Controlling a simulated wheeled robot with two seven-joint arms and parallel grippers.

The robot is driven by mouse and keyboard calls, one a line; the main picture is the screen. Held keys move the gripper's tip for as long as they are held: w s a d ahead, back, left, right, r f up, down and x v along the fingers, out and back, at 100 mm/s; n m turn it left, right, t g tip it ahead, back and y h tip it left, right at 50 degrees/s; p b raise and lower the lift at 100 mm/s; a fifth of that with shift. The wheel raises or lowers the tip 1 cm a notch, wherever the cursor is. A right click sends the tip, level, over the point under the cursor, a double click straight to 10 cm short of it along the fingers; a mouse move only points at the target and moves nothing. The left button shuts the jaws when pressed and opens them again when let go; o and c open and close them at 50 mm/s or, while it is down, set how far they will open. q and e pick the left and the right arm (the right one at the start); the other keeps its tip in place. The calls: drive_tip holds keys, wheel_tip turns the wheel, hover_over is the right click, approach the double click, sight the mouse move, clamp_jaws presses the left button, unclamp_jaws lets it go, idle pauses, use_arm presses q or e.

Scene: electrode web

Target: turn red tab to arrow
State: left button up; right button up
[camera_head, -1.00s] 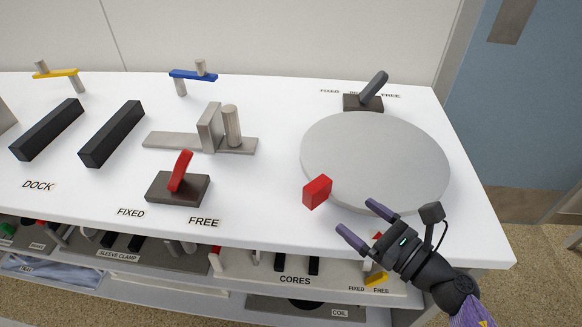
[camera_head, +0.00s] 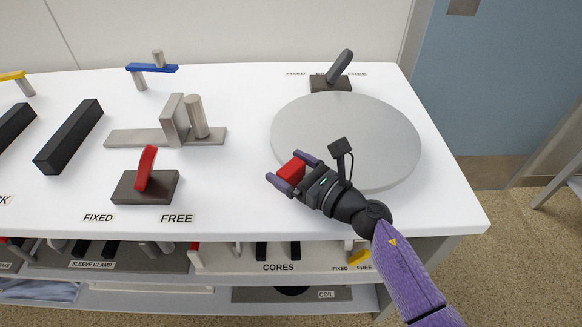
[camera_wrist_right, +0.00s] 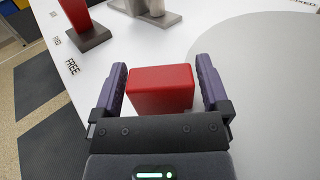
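The red tab (camera_head: 291,170) is a small red block at the near-left rim of a round grey disc (camera_head: 345,125). My right gripper (camera_head: 292,172) is around the tab, with one finger on each side. In the right wrist view the tab (camera_wrist_right: 161,89) lies between the two purple fingers (camera_wrist_right: 162,88), and narrow gaps show beside it, so the fingers look open. An arrow is not visible in these frames. My left gripper is not in view.
A red lever on a dark base (camera_head: 145,187) stands to the left, by FIXED and FREE labels. A grey lever (camera_head: 336,72) stands behind the disc. A grey bracket with a post (camera_head: 172,130) stands further left. The table's front is clear.

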drive_tip(key=c, duration=0.7)
clamp_jaws()
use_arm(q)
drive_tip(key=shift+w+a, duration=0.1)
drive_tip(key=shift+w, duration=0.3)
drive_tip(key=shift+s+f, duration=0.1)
